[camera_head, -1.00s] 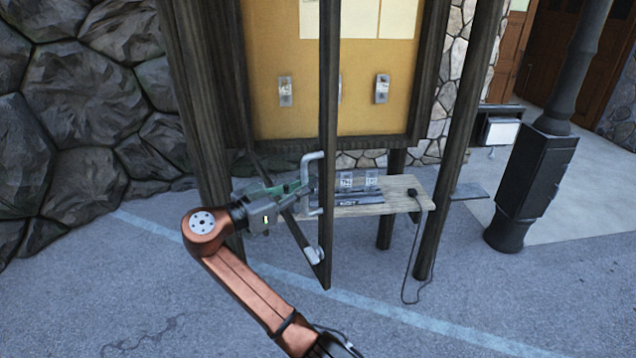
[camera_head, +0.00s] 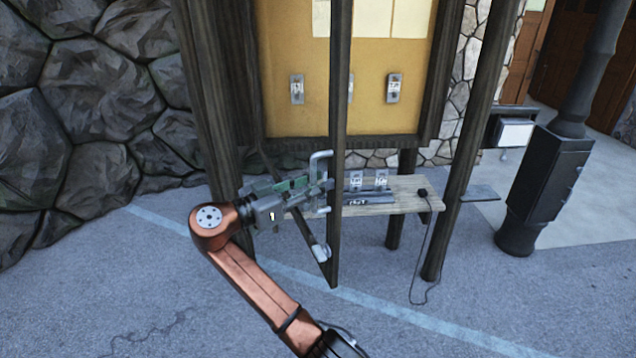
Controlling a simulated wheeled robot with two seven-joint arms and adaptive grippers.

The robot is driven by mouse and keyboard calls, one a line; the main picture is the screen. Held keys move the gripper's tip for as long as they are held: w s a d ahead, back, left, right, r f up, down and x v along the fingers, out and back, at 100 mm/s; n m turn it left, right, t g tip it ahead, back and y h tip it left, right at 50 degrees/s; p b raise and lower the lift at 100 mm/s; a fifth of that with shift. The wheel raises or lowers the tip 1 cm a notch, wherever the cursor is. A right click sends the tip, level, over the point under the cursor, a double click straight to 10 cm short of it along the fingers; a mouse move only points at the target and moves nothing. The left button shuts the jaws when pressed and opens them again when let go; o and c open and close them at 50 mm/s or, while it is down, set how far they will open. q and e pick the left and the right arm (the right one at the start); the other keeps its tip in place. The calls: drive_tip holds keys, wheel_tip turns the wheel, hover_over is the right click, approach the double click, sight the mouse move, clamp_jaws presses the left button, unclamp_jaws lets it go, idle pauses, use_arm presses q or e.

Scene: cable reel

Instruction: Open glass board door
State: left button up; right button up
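The glass board door (camera_head: 340,110) has a dark wooden frame and stands swung out from the board, nearly edge-on to me. Its pane is hardly visible. A grey metal U-shaped handle (camera_head: 320,158) sits on the left side of its free upright. The yellow board (camera_head: 375,120) behind carries papers and small labelled items.
A wooden shelf (camera_head: 410,200) with small clear items and a black cable stands below the board. Dark posts (camera_head: 462,140) flank it. A stone wall (camera_head: 80,120) is on the left, a black stove (camera_head: 540,195) on the right. The foreground pavement is clear.

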sight(330, 139)
wheel_tip(330, 139, up, 10)
idle(0.6)
drive_tip(key=shift+c, duration=0.3)
